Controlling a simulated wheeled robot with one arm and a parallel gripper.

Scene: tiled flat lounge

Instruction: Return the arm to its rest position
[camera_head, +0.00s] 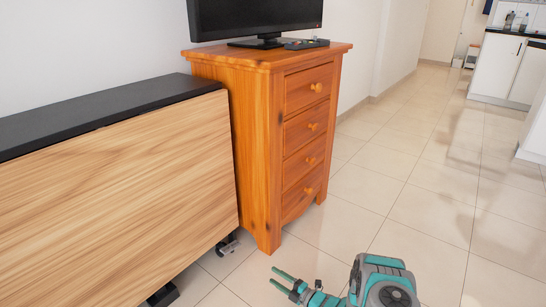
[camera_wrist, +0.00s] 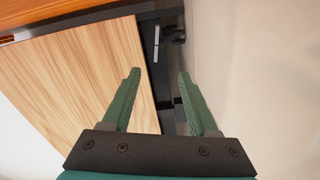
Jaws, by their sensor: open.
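My gripper (camera_head: 283,279) is low in the camera_head view, at the bottom centre, above the tiled floor in front of the orange wooden drawer cabinet. In the camera_wrist view its two green fingers (camera_wrist: 157,88) stand well apart with nothing between them. The gripper is open and empty. My teal and grey arm shows at the bottom edge of the camera_head view; the rest of it is out of frame.
The drawer cabinet (camera_head: 257,142) carries a monitor (camera_head: 262,18). A wood-panelled unit with a black top (camera_head: 100,112) stands to its left; its panel also shows in the wrist view (camera_wrist: 82,75). Tiled floor (camera_head: 400,190) to the right is clear. A white kitchen counter (camera_head: 497,68) stands far right.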

